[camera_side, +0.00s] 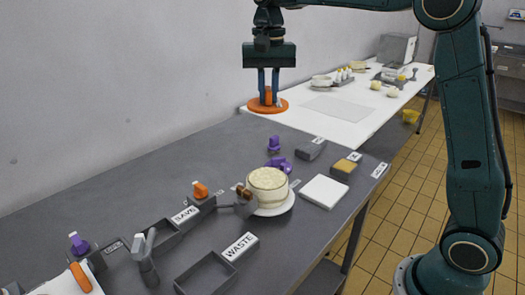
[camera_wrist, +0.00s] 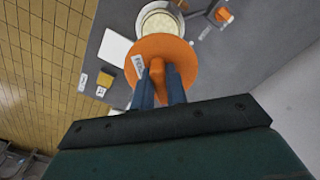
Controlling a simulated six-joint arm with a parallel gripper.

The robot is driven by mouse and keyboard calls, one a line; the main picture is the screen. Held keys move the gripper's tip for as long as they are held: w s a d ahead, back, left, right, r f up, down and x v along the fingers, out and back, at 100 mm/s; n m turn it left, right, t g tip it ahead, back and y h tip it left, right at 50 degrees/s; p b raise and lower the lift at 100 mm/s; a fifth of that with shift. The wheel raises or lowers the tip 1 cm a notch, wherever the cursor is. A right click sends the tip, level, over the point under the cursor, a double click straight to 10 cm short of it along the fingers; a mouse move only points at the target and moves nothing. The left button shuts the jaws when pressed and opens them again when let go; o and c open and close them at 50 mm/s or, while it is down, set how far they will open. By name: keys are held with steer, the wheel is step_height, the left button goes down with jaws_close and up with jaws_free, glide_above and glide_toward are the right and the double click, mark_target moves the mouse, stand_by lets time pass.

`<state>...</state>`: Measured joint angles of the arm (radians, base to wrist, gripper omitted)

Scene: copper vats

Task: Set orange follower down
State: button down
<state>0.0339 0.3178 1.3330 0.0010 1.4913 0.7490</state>
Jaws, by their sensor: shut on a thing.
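The orange follower (camera_side: 267,106) is a flat orange disc with an upright orange handle. My gripper (camera_side: 268,86) is shut on its handle, and the disc hangs level below the fingertips. In the side view it is held above the far end of the grey table, in front of the white table behind. In the wrist view the follower (camera_wrist: 164,56) fills the middle, with my gripper's two fingers (camera_wrist: 160,82) on either side of the handle. The disc hides part of the grey table there.
A cream-filled vat (camera_side: 268,188) stands on a white saucer (camera_side: 286,206). Purple pieces (camera_side: 279,164), a white square (camera_side: 323,191), and a yellow-topped block (camera_side: 344,168) lie nearby. Trays marked SAVE (camera_side: 186,214) and WASTE (camera_side: 240,246) are nearer. A wall runs along the left.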

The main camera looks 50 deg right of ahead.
step_height(320, 180, down, 16)
steer(key=shift+r, duration=0.1)
stand_by(0.5)
steer(key=shift+f, duration=2.15)
steer(key=shift+f, duration=0.1)
steer(key=c, duration=1.4)
jaws_free()
step_height(320, 180, up, 12)
